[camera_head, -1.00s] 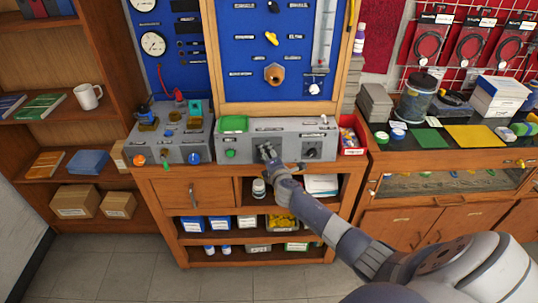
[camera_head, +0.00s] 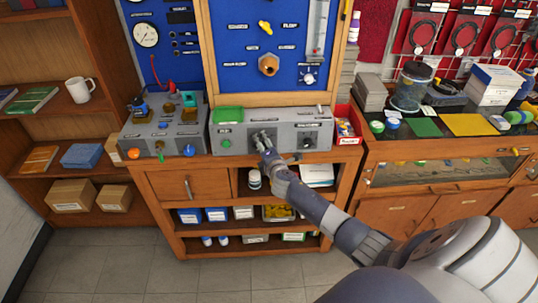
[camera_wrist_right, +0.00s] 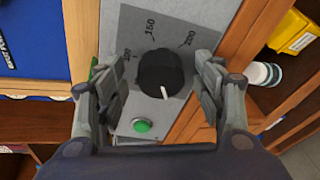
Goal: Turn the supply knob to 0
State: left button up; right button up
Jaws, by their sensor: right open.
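A black round knob (camera_wrist_right: 160,72) with a white pointer mark sits on a grey scale plate (camera_wrist_right: 130,30) in the right wrist view. The numbers 150 and 200 show on its far side; another number is partly hidden. The pointer is on the near side, away from them. My right gripper (camera_wrist_right: 158,88) is open, with one finger on each side of the knob and visible gaps. In the head view my right gripper (camera_head: 263,140) is at the front of the grey control box (camera_head: 285,120) and hides this knob. My left gripper is not in view.
A green button (camera_wrist_right: 142,126) is beside the knob; it also shows in the head view (camera_head: 226,142). Another dark knob (camera_head: 308,142) is to the right on the box. A red bin (camera_head: 346,138) stands at its right end, another grey box (camera_head: 165,140) to the left.

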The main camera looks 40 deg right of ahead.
jog(key=v, duration=1.1)
jog(key=shift+s, duration=0.2)
